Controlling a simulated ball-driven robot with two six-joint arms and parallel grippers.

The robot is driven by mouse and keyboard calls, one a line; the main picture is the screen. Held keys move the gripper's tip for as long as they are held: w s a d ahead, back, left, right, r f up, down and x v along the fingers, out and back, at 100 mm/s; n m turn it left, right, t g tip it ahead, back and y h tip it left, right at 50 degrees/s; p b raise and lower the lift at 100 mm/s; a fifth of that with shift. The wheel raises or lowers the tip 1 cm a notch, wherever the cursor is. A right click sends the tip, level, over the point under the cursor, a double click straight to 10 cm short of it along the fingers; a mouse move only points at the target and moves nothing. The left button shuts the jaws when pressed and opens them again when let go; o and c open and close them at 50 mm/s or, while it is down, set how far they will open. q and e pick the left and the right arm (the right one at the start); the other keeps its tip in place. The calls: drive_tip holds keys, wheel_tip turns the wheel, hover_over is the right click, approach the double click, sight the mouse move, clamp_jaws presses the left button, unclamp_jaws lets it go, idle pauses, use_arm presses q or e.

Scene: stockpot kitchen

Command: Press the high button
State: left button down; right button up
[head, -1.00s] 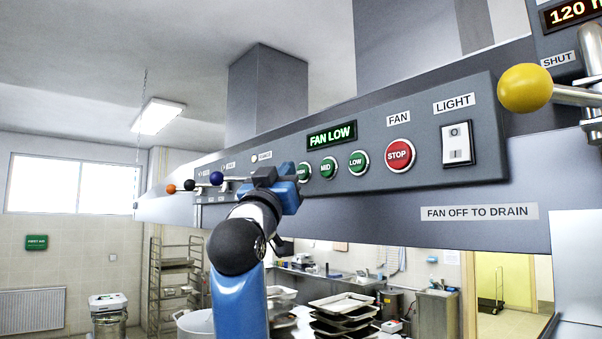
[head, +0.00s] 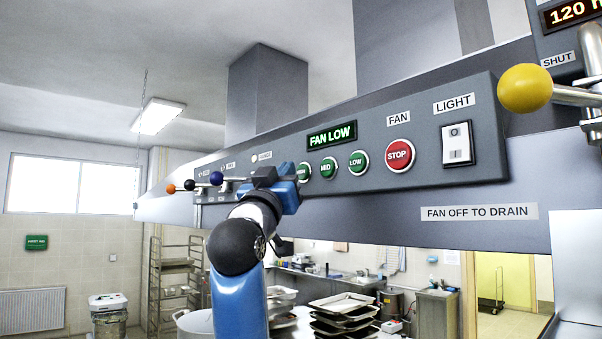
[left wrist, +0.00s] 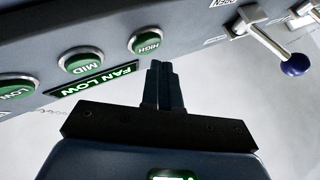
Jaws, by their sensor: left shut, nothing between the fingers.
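The high button (head: 304,172) is a round green button with a pale ring on the grey fan panel (head: 470,110). It is partly hidden behind my left gripper (head: 268,176) in the head view. In the left wrist view the high button (left wrist: 146,42) shows whole, upside down, just ahead and to the left of the shut, empty fingers (left wrist: 161,68). The fingertips look apart from it; the exact gap is hard to tell. The mid button (head: 329,168) and low button (head: 358,162) are beside it. The lit display (head: 332,136) reads FAN LOW. My right gripper is not in view.
The red stop button (head: 400,155) and light switch (head: 457,144) are farther right on the panel. Levers with a blue ball (head: 217,178) and other coloured balls stick out to the left. A yellow-ball lever (head: 525,88) juts out at upper right.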

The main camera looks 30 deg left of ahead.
use_arm(q)
drive_tip(key=shift+w+d, duration=0.3)
drive_tip(key=shift+w, duration=0.5)
idle(1.6)
drive_tip(key=shift+s+a, duration=0.1)
drive_tip(key=shift+s, duration=0.1)
drive_tip(key=shift+s+a+b, duration=0.15)
drive_tip(key=shift+s+b, duration=0.15)
drive_tip(key=shift+s, duration=0.15)
drive_tip(key=shift+s, duration=0.1)
idle(0.3)
drive_tip(key=s, duration=0.1)
drive_tip(key=s+a+b, duration=0.1)
drive_tip(key=s, duration=0.1)
drive_tip(key=s+a, duration=0.1)
drive_tip(key=shift+s, duration=0.35)
